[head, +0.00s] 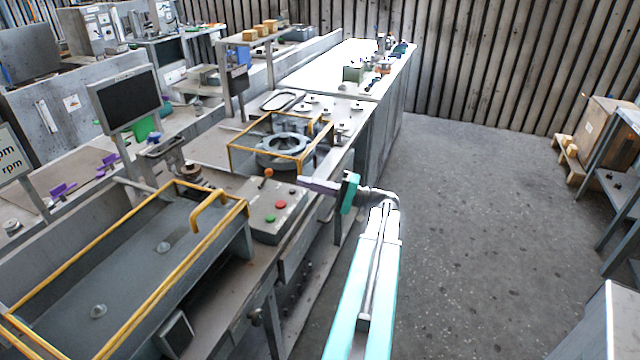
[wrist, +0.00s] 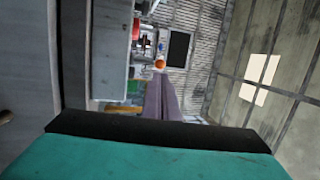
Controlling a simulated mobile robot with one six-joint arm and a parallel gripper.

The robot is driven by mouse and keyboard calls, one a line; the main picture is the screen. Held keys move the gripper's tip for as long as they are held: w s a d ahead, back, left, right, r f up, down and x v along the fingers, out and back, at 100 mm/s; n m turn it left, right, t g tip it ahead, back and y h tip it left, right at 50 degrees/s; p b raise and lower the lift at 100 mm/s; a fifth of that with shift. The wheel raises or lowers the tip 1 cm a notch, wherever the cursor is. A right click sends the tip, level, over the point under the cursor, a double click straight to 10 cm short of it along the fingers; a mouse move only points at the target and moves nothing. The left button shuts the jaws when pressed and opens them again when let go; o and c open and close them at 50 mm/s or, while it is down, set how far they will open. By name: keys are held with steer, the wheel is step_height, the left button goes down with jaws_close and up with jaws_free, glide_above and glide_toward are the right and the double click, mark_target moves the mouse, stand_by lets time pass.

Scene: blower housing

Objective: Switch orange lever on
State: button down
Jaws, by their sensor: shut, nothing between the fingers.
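The orange lever (head: 266,173) stands tilted on top of a grey control box (head: 262,222), which also has a red button (head: 280,204) and a green button (head: 270,218). My gripper (head: 301,182) is shut and empty, pointing left toward the lever from its right side. A gap shows between the fingertips and the lever in the head view. In the wrist view my closed fingers (wrist: 162,80) point at a round orange knob (wrist: 160,64), which looks like the lever's end just beyond the tips. The lever's base is hard to make out.
A yellow-framed machine bed (head: 130,270) lies left of the control box. A yellow guard frame (head: 232,158) around a round grey housing (head: 283,150) stands behind it. A monitor (head: 125,100) stands at left.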

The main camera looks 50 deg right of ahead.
mark_target(266, 179)
steer(key=p+x, duration=0.2)
steer(key=x, duration=0.4)
steer(key=shift+w+a+r, duration=0.1)
steer(key=shift+w+a, duration=0.15)
steer(key=shift+w, duration=0.35)
steer(key=shift+a, duration=0.1)
